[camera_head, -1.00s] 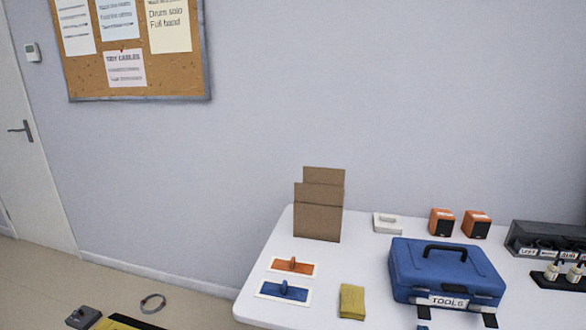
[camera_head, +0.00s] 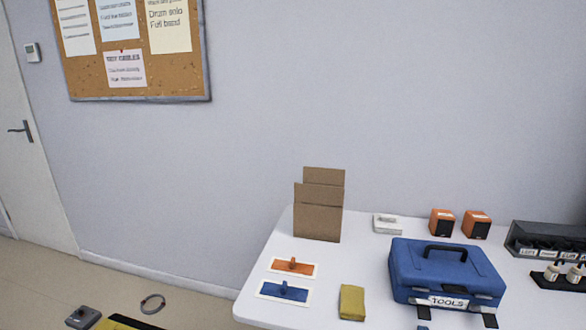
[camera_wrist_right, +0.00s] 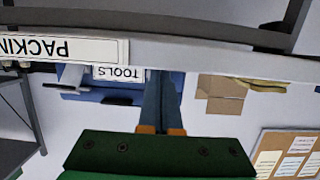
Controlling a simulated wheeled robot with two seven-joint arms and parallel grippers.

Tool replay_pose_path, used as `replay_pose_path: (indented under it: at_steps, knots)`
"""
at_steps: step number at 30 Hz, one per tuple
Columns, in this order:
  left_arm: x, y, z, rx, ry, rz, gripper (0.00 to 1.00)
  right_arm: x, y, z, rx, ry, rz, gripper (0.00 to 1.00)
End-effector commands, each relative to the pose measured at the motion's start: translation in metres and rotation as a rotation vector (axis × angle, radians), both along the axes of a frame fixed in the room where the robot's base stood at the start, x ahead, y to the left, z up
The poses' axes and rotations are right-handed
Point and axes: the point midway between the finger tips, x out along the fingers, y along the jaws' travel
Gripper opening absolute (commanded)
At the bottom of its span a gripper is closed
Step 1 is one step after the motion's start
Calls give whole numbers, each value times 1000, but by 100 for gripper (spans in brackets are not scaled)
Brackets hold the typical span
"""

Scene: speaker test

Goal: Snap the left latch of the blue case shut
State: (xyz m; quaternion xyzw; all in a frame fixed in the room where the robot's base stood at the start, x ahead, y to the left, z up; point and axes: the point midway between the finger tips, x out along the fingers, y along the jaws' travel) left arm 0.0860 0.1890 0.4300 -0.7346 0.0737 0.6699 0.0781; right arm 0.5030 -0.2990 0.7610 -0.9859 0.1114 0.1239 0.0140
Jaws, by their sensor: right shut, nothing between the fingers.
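The blue case (camera_head: 445,268) stands on the white table at the right of the head view, lid down, with a black handle on top and a "TOOLS" label (camera_head: 448,301) in front. The left latch (camera_head: 424,312) is a dark tab jutting forward and down from the front; the right latch (camera_head: 489,320) looks alike. Both look swung out from the case. In the wrist view the case (camera_wrist_right: 95,80) appears upside down. My right gripper (camera_wrist_right: 162,78) is shut and empty there, fingers together, beside the label. In the head view, only a small blue bit shows at the bottom edge, below the left latch.
A yellow cloth (camera_head: 352,302) lies left of the case. Two floats, orange (camera_head: 305,268) and blue (camera_head: 270,288), lie farther left. A "PACKIN..." sign (camera_wrist_right: 60,48) crosses the wrist view.

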Motion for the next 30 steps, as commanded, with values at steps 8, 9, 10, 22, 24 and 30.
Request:
replay_pose_path:
  at_steps: [8,9,10,22,24,30]
  knots:
    - [0,0,0,0,0,0,50,1,0,0,0,0,0,0]
    - [0,0,0,0,0,0,50,1,0,0,0,0,0,0]
    - [0,0,0,0,0,0,50,2,0,1,0,0,0,0]
    - [0,0,0,0,0,0,50,9,-2,3,0,0,1,0]
    - [0,0,0,0,0,0,50,10,-2,3,0,0,0,0]
    - [0,0,-1,0,0,0,50,14,-3,5,0,-1,1,0]
